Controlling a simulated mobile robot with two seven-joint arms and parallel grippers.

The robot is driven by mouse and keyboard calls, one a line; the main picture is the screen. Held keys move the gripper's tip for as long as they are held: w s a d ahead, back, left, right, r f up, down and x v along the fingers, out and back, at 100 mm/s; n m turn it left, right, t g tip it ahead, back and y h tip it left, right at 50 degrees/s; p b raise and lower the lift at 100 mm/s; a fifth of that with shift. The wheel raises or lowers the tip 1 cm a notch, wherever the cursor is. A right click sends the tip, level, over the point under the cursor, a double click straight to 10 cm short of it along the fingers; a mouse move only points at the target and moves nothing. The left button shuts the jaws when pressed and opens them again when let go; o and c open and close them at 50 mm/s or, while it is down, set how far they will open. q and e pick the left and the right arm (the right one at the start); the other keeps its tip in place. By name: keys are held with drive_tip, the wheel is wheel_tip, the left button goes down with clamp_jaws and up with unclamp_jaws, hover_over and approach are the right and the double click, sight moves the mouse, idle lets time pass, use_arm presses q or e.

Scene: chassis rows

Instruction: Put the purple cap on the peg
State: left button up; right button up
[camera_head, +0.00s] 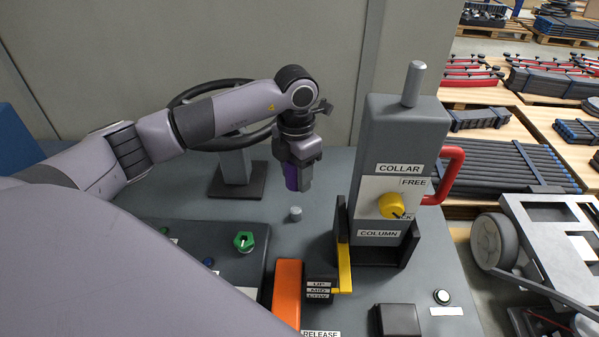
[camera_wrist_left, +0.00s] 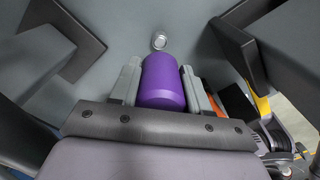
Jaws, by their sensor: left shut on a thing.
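The purple cap (camera_head: 290,177) is held by my left gripper (camera_head: 300,175) above the grey bench top. In the left wrist view the cap (camera_wrist_left: 163,82) sits between the two grey fingers of the gripper (camera_wrist_left: 162,90), which are shut on its sides. A short grey peg (camera_head: 295,213) stands upright on the bench, below the cap in the head view. In the left wrist view the peg (camera_wrist_left: 159,41) shows just beyond the cap's far end, apart from it. My right gripper is not in view.
A grey column (camera_head: 395,140) with a yellow knob (camera_head: 392,206) and red handle (camera_head: 450,175) stands right of the peg. A black handwheel (camera_head: 190,97) stands behind my left arm. A panel with a green knob (camera_head: 244,241) and an orange lever (camera_head: 287,290) lie nearer.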

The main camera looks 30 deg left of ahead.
use_arm(q)
drive_tip(key=b, duration=0.3)
hover_over(297, 209)
drive_tip(key=shift+f, duration=2.15)
drive_tip(key=shift+f, duration=0.2)
drive_tip(key=shift+f+b, duration=2.5)
drive_tip(key=shift+f, duration=0.75)
drive_tip(key=o, duration=1.1)
drive_tip(key=shift+r, duration=3.6)
